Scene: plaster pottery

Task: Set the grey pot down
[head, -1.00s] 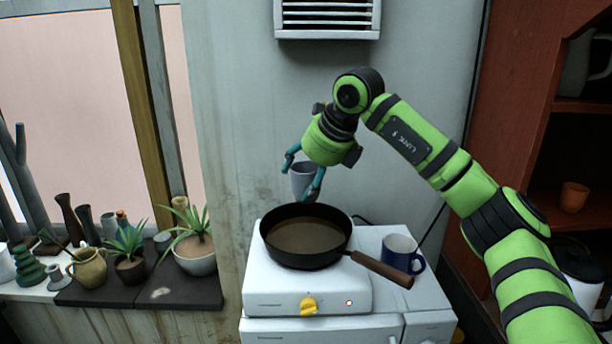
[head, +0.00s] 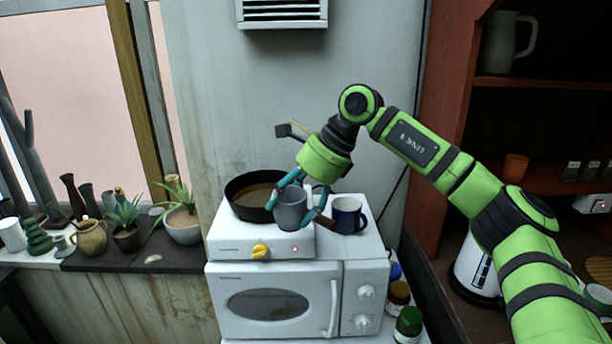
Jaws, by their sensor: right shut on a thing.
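The grey pot (head: 291,212) is upright in my right gripper (head: 296,207), which is shut on it with a teal finger at each side. The pot is over the front right part of the white hot plate (head: 228,243), in front of the pan's right side. I cannot tell whether its base touches the hot plate. A dark blue mug (head: 349,213) with a white inside stands just right of the gripper on the microwave. My left gripper is not in view.
A black frying pan (head: 240,201) with brown contents sits on the hot plate; its handle is mostly hidden behind the pot and fingers. The hot plate rests on a white microwave (head: 225,283). Potted plants (head: 184,222) and vases line the sill at left. A red-brown shelf (head: 500,82) stands at right.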

